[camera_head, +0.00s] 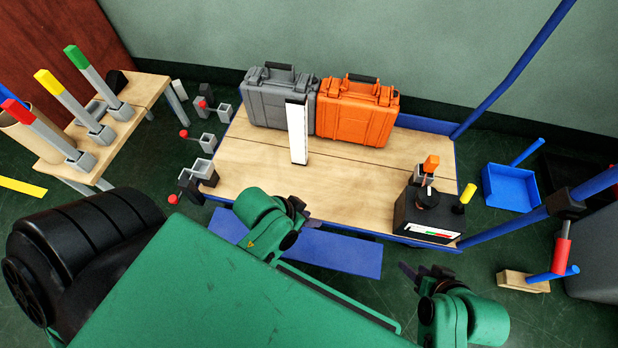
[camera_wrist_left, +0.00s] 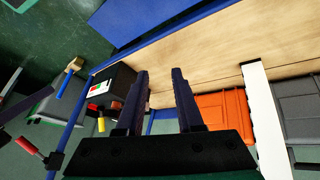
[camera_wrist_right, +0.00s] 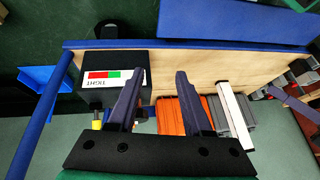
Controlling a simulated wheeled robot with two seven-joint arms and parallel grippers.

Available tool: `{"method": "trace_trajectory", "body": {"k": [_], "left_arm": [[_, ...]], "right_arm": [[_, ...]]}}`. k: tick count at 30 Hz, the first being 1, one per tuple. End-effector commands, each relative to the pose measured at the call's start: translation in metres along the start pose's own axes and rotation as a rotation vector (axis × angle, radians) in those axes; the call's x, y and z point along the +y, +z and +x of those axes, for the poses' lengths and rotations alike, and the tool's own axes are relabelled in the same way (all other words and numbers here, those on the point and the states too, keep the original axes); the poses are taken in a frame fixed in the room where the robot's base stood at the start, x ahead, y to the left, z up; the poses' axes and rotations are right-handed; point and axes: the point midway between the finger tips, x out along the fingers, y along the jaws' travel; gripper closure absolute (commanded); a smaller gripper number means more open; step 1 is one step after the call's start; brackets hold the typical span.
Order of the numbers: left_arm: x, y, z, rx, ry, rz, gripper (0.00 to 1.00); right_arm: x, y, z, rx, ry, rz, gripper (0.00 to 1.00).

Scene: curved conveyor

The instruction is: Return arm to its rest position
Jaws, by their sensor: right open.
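My left gripper (camera_head: 300,212) is over the near edge of the wooden-topped table, close to my green body. In the left wrist view its two dark fingers (camera_wrist_left: 158,73) stand apart with nothing between them. My right gripper (camera_head: 410,273) is lower right, in front of the table and below the black box with the gauge label. In the right wrist view its fingers (camera_wrist_right: 159,74) are apart and empty. Both forearms are mostly hidden in the head view.
The table (camera_head: 350,190) bears a grey case (camera_head: 270,105), an orange case (camera_head: 355,115), a white upright bar (camera_head: 297,132) and the black box (camera_head: 415,215). A blue bin (camera_head: 510,187) stands right. Coloured-handled tools (camera_head: 95,88) stand on a bench at left.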

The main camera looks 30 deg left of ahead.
Motion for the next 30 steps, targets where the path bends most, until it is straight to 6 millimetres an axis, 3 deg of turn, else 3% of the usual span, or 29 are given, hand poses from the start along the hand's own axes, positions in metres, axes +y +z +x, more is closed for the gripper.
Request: {"method": "trace_trajectory", "body": {"k": [12,16,23,26,30], "left_arm": [[-0.002,0.0,-0.003,-0.017,-0.012,-0.003,0.64],[-0.013,0.01,-0.004,-0.077,-0.05,-0.012,0.64],[-0.039,0.07,-0.018,-0.212,-0.13,-0.025,0.64],[-0.048,0.104,-0.039,-0.273,-0.158,-0.026,0.64],[-0.054,0.15,-0.082,-0.354,-0.185,-0.026,0.64]], "right_arm": [[0.002,0.0,-0.003,-0.018,0.01,0.0,0.5],[0.012,0.011,-0.005,-0.079,0.048,0.01,0.5],[0.039,0.071,-0.018,-0.214,0.128,0.023,0.5],[0.048,0.104,-0.04,-0.274,0.156,0.025,0.5],[0.054,0.151,-0.082,-0.356,0.183,0.025,0.5]]}}
